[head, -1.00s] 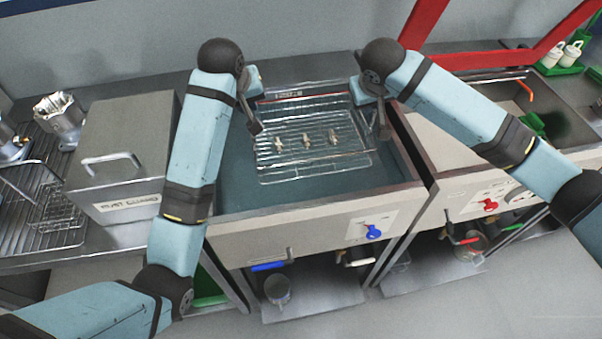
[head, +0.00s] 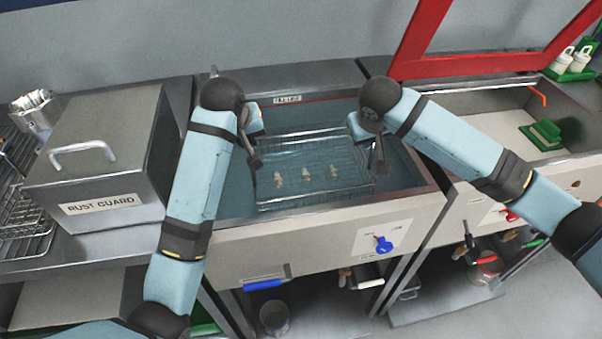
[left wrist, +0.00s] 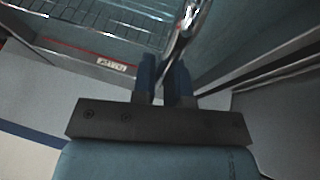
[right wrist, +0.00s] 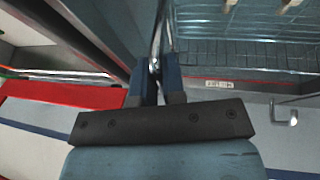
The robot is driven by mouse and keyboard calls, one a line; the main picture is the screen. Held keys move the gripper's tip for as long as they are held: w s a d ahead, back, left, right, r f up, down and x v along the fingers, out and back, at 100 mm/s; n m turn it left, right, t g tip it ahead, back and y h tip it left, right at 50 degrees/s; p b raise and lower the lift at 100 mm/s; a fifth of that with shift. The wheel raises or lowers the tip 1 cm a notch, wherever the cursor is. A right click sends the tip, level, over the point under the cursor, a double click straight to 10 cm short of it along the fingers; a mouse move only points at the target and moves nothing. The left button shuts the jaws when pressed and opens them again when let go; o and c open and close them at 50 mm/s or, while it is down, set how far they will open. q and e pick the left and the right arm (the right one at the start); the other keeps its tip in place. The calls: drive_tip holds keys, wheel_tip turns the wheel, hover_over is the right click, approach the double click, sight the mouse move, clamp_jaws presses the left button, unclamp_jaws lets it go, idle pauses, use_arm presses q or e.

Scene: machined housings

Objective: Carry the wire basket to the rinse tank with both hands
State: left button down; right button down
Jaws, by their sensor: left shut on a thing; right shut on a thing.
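The wire basket (head: 312,197) holds several small metal parts (head: 306,173). It appears level in the opening of the water-filled tank (head: 310,225) with the blue valve handle; how deep it sits is unclear. The label at this tank's back edge is too small to read surely. My left gripper (head: 254,158) is shut on the basket's left handle, and its fingers (left wrist: 166,75) close on a shiny rod in the left wrist view. My right gripper (head: 379,162) is shut on the right handle; its fingers (right wrist: 155,80) show around a thin rod in the right wrist view.
A steel box marked RUST GUARD (head: 110,150) stands left of the tank, beside a wire rack (head: 22,215). A second sink (head: 490,125) with a green block (head: 541,134) is at the right. A red frame (head: 480,62) rises behind it.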

use_arm(q)
drive_tip(key=shift+d, duration=0.2)
use_arm(e)
drive_tip(key=shift+a+f, duration=0.15)
drive_tip(key=shift+a, duration=0.05)
